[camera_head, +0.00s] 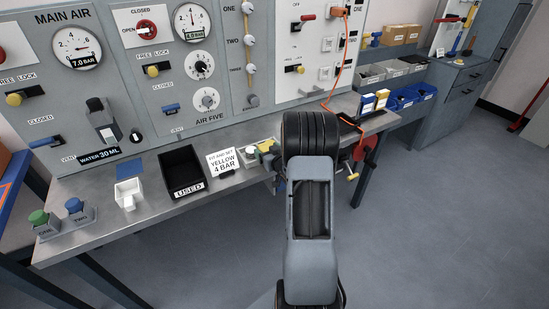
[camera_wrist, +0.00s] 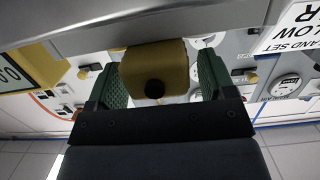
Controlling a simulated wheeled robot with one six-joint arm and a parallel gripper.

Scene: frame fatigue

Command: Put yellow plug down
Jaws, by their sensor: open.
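The yellow plug (camera_wrist: 153,62), an ochre block with a dark round knob facing the camera, sits between the two green-padded fingers of my gripper (camera_wrist: 160,78) in the wrist view. The fingers stand apart, with a visible gap on the right side of the plug and a narrower one on the left. In the head view a yellow piece (camera_head: 267,146) shows at the bench, just left of my arm. My arm hides most of the gripper there, and what lies under the plug is hidden.
On the bench stand a sign reading YELLOW 4 BAR (camera_head: 222,163), a black USED bin (camera_head: 182,186), a white holder (camera_head: 129,195), and green (camera_head: 39,217) and blue (camera_head: 74,206) knobs on blocks. The gauge panel (camera_head: 120,70) rises behind. An orange cable (camera_head: 340,80) hangs right.

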